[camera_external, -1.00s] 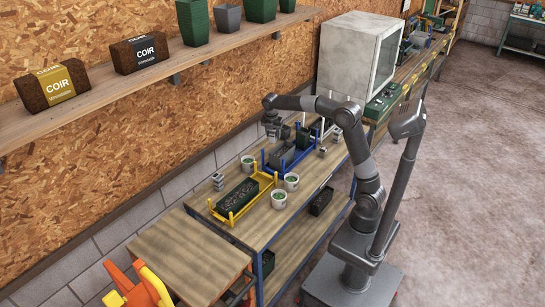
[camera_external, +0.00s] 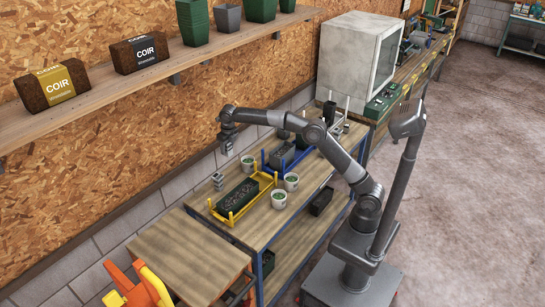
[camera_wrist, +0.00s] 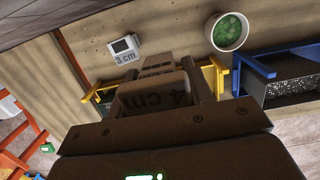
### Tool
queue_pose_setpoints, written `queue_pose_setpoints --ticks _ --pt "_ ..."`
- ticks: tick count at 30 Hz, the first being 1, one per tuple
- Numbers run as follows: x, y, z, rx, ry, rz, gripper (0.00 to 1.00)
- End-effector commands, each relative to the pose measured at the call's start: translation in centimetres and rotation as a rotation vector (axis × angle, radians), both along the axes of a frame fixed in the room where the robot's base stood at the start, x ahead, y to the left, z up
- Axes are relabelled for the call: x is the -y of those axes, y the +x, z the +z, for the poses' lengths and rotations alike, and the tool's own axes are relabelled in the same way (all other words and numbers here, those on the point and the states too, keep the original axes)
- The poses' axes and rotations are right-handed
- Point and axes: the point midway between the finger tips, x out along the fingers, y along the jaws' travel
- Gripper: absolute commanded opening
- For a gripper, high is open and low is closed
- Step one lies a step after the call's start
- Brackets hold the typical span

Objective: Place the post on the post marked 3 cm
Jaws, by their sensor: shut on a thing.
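My gripper (camera_external: 228,136) is shut on a grey post (camera_wrist: 158,97) with "4 cm" printed on it. It holds this post up in the air near the wall side of the table. The post marked 3 cm (camera_wrist: 124,48) stands on the table, with its label readable in the wrist view. In the external view this grey post (camera_external: 217,182) is at the table's far left, lower than my gripper and slightly left of it. The two posts are apart. The underside of the held post is hidden.
A yellow frame (camera_external: 233,219) with a dark tray lies beside the 3 cm post. White cups of green stuff (camera_external: 248,161) stand around it. A blue frame (camera_external: 272,166) is farther right. Bare wood (camera_external: 250,235) shows at the front. The board wall is close behind.

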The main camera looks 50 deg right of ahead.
Motion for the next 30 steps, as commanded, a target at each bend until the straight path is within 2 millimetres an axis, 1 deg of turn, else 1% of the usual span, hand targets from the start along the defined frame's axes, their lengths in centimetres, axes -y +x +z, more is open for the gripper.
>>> queue_pose_setpoints --ticks 1,6,9,12,16,21,24,30 --pt "-1.4 0.2 -0.9 -0.002 0.0 0.003 0.23" --pt "-5.1 0.8 -3.2 -0.001 0.0 0.001 0.23" --pt "-6.7 1.1 -4.2 0.0 -0.001 -0.001 0.23" --pt "-7.8 1.3 -4.8 0.0 -0.001 -0.002 0.23" --pt "-8.2 1.3 -5.4 0.0 -0.002 -0.003 0.23" --pt "-8.2 1.3 -7.8 0.0 -0.002 -0.004 0.23" --pt "-8.2 1.3 -8.8 0.002 -0.002 -0.005 0.23" --pt "-8.2 1.3 -9.0 0.003 -0.001 -0.006 0.23"
